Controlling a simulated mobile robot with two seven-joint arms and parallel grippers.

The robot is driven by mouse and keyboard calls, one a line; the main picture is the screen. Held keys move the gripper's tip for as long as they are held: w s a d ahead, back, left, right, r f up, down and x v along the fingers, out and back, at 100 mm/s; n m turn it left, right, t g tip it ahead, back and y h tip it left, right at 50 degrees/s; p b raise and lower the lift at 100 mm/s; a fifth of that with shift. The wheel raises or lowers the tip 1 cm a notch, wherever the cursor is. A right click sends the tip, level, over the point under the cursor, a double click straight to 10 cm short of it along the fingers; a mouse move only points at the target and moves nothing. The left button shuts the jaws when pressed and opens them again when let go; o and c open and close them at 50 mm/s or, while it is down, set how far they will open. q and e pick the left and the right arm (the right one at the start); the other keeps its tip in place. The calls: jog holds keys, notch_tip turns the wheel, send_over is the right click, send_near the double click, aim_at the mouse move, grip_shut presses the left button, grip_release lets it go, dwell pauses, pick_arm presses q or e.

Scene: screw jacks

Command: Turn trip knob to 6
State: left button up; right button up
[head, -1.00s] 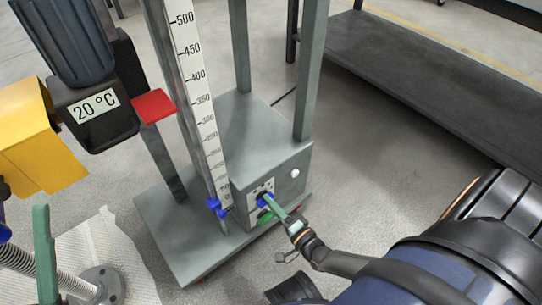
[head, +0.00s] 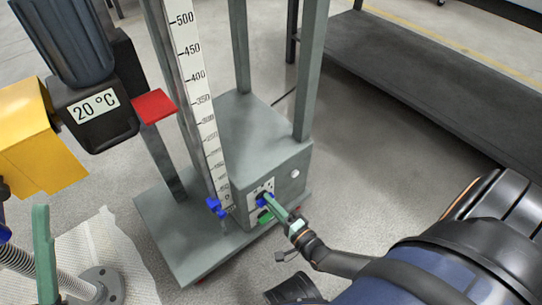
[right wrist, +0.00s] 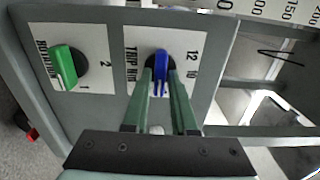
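The blue trip knob (right wrist: 162,65) is on a white plate lettered TRIP MM on the grey jack's control box. The numbers 12 and 10 show on its right; the 6 is hidden or unreadable, and I cannot tell which number the knob points to. My right gripper (right wrist: 161,85) has its green fingers on both sides of the knob's handle, close against it. In the head view the right gripper (head: 271,204) reaches the box from the lower right, largely covering the knob (head: 262,198). One green finger of my left gripper (head: 43,240) shows at the left edge.
A green knob (right wrist: 63,67) with marks 1 and 2 sits beside the trip knob. A tall white scale (head: 203,110) with a blue clamp (head: 215,206) stands at the box's left.

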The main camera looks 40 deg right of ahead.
jog(key=o, duration=0.3)
dwell(0.4)
